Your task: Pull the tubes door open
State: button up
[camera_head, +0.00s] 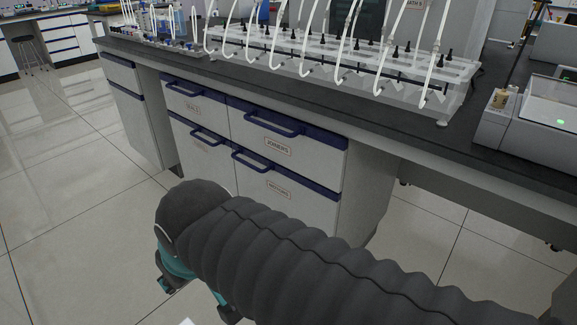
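A white cabinet under the bench has two upper drawers and two lower fronts, all with dark blue top edges and bar handles. The upper left front (215,112) and lower right front (310,205) have labels too small to read surely. The lower left front (200,160) has a handle (207,137); I cannot tell which one is the tubes door. All fronts look closed. My gripper (195,297), teal and black, shows partly below my dark sleeved arm, apart from the cabinet. Its fingers are mostly hidden.
A dark bench top (340,107) carries a clear rack (440,103) with white hoses and a grey device (535,130) at right. Another white cabinet (132,115) stands left. Tiled floor (75,190) is clear at left. A stool (30,50) stands far back left.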

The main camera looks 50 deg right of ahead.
aim_at(204, 153)
jog(key=z, duration=0.05)
jog(key=k, duration=0.1)
jog(key=z, duration=0.25)
jog(key=i, duration=1.05)
jog(key=z, duration=0.9)
jog(key=k, duration=0.4)
jog(key=u, duration=0.85)
jog(key=i, duration=0.3)
jog(key=z, duration=1.35)
